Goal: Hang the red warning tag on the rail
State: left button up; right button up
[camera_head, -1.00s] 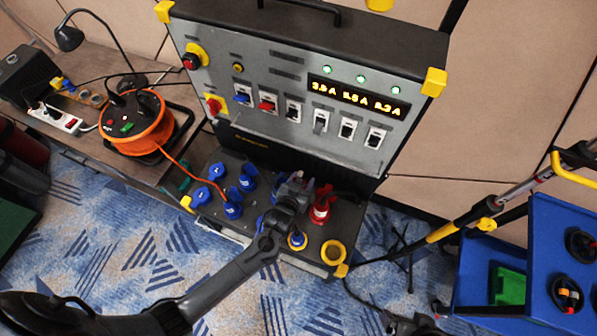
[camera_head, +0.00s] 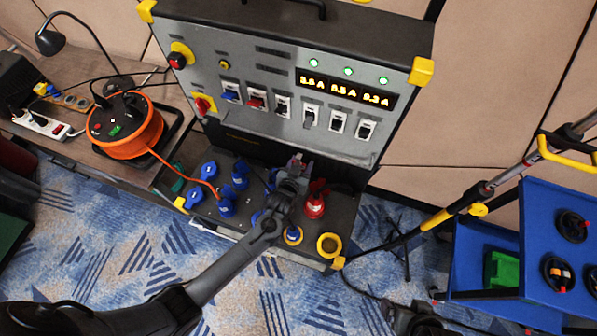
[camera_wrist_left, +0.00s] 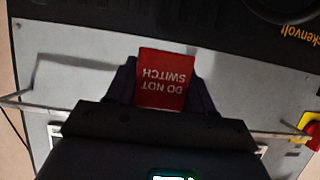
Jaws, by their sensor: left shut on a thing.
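The red warning tag (camera_wrist_left: 163,80) reads "DO NOT SWITCH" upside down in the left wrist view. My left gripper (camera_wrist_left: 160,88) is shut on it, with a dark finger at each side. In the head view my left gripper (camera_head: 294,172) is just in front of the lower edge of the grey switch panel (camera_head: 215,60); the tag is not clear there. The thin rail (camera_wrist_left: 285,133) runs across the panel and passes out of sight behind my gripper. I cannot tell whether the tag touches it. My right gripper is not in view.
Below the panel are several blue sockets and plugs, a red plug (camera_head: 316,200) and a yellow ring (camera_head: 329,245). An orange cable reel (camera_head: 125,125) stands on the bench at left. A blue cart (camera_head: 490,240) is at right.

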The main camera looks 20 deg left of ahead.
pick_arm(q)
jog(key=shift+r+b+x, duration=0.15)
jog(key=shift+b+x, duration=0.85)
jog(key=shift+x, duration=0.2)
jog(key=shift+r+b+x, duration=0.15)
jog(key=shift+b+x, duration=0.85)
jog(key=shift+x, duration=0.2)
jog(key=shift+w, duration=0.2)
jog(key=o, duration=1.1)
jog(key=shift+s, duration=0.15)
